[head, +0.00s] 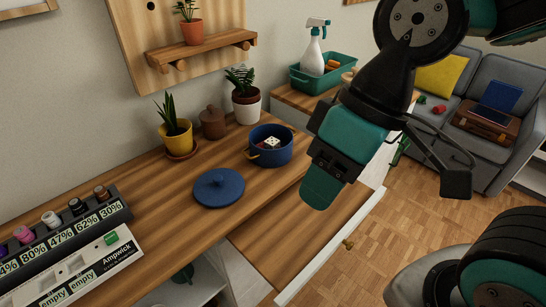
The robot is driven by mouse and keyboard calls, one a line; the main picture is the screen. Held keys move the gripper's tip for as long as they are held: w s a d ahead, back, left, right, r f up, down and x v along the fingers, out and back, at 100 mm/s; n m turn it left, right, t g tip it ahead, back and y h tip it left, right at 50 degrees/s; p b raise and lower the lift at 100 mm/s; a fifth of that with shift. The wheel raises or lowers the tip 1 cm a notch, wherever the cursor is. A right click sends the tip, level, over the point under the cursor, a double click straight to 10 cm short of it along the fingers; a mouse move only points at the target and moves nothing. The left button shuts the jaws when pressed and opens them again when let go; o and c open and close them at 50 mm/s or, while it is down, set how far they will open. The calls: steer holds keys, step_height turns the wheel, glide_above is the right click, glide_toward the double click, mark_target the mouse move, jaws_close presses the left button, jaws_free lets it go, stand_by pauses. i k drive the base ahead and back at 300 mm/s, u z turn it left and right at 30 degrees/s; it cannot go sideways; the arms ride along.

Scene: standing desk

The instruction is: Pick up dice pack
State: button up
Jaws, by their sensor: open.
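A white die with dark dots (272,142) shows inside a blue two-handled pot (271,158) on the wooden desk; it looks like part of the dice pack. Something small and reddish lies beside it, but the pot's wall hides the rest. The pot has no lid on it; a round blue lid (219,188) lies flat on the desk to its left. My gripper (320,188) is open, pointing down, to the right of the pot in the picture and apart from it. No object shows in it, though its far side is hidden.
A drawer (290,240) stands open below the desk's front edge. Plants in a yellow pot (176,138) and a white pot (247,108), and a brown jar (213,123), stand behind the blue pot. A labelled rack (62,240) is at left. Bare desk lies between.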

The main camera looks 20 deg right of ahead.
mark_target(272, 142)
steer(key=k, duration=0.25)
steer(key=u, duration=0.9)
steer(key=i, duration=0.6)
steer(key=z, duration=0.8)
